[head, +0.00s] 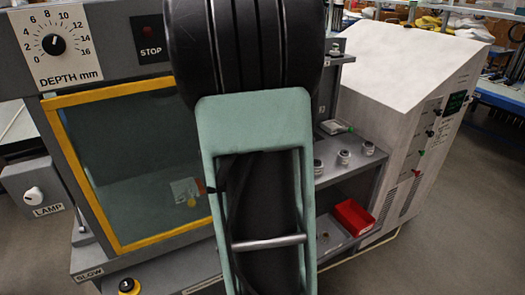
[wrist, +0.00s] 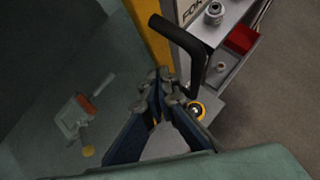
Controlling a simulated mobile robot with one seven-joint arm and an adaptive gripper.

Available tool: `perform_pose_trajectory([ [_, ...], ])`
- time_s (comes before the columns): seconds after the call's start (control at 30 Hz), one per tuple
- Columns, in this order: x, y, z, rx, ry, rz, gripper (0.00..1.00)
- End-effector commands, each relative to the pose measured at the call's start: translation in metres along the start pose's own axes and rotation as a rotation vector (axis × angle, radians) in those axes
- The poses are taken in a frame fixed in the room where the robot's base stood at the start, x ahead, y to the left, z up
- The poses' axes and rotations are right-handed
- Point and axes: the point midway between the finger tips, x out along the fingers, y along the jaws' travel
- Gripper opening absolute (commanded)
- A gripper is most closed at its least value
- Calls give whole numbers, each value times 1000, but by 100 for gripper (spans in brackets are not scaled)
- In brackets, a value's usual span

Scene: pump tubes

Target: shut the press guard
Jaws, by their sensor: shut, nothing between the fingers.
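The press guard, a clear panel in a yellow frame (head: 85,185), stands across the front of the grey press in the head view. My arm hides its right side there, and I cannot tell whether it is fully shut. In the wrist view a yellow upright of the guard (wrist: 150,35) runs down from the top, with a black bar handle (wrist: 183,38) on its right. My gripper (wrist: 164,86) is shut and empty, with its fingertips close below the upright and left of the handle's lower end. I cannot tell whether they touch the guard.
Right of my arm is a shelf unit with small metal fittings (head: 343,157) and a red bin (head: 353,217), beside a white cabinet (head: 395,120).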

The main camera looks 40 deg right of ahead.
Motion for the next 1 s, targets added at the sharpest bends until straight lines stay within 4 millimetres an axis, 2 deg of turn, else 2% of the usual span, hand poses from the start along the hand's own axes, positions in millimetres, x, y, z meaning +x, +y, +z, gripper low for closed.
perform_pose_trajectory([
  [0.03, -1, 6, 9, -1, -16, 15, 0],
  [0.57, -7, 8, 10, 0, -19, 20, 0],
  [1.0, -63, 2, 3, 2, -15, 11, 0],
])
